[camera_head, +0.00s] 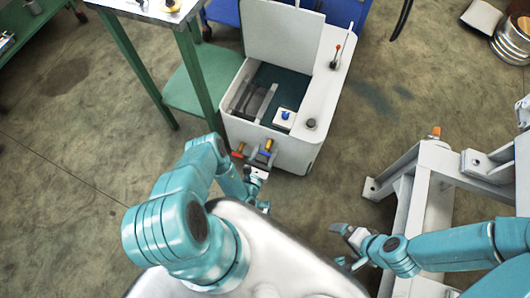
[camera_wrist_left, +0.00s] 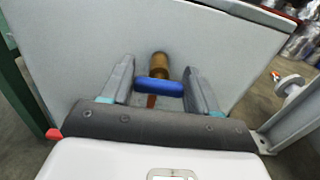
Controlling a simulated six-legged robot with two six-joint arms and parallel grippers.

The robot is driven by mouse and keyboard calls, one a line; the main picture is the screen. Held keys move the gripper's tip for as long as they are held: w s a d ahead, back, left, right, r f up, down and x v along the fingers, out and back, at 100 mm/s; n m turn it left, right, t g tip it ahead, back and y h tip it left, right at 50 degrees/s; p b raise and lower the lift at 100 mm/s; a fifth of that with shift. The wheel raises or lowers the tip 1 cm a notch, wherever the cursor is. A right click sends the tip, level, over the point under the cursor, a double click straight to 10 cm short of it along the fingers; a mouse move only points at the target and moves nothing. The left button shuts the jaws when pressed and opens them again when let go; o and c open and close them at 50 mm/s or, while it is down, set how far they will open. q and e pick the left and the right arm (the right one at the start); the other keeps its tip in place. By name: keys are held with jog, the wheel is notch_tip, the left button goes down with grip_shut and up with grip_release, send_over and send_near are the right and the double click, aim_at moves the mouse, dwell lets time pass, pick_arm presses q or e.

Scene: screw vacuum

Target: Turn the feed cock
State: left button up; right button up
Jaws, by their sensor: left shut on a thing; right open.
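The feed cock shows as a brass stub (camera_wrist_left: 160,64) with a blue handle (camera_wrist_left: 158,86) on the white wall of a machine in the left wrist view. The handle lies crosswise between the two grey fingers of my left gripper (camera_wrist_left: 161,90), which is shut on it. In the head view my left gripper (camera_head: 259,163) is at the machine's near face, and its fingers partly hide the cock. My right gripper (camera_head: 347,246) is open and empty, low on the right and apart from the machine.
The white machine (camera_head: 298,150) has a raised lid (camera_head: 282,30) and an open bay. An orange-red fitting (camera_head: 238,152) sits left of the cock. A green-legged table (camera_head: 140,75) stands at left. A grey metal frame (camera_head: 415,205) stands at right.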

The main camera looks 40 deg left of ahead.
pick_arm(q)
jog(key=n+b, duration=0.1)
jog(key=n, duration=0.3)
jog(key=shift+a+f+b, duration=0.1)
jog(key=shift+b, duration=0.2)
jog(key=n+b, duration=0.1)
jog(key=n, duration=0.3)
jog(key=shift+a+n, duration=0.1)
jog(key=shift+n, duration=0.3)
jog(key=n+b, duration=0.1)
jog(key=n, duration=0.3)
jog(key=shift+s+f+b, duration=0.1)
jog(key=shift+f+b, duration=0.05)
jog(key=shift+b, duration=0.25)
jog(key=shift+n+b, duration=0.4)
jog(key=shift+n, duration=1.4)
jog(key=o, duration=1)
jog(key=shift+c, duration=0.2)
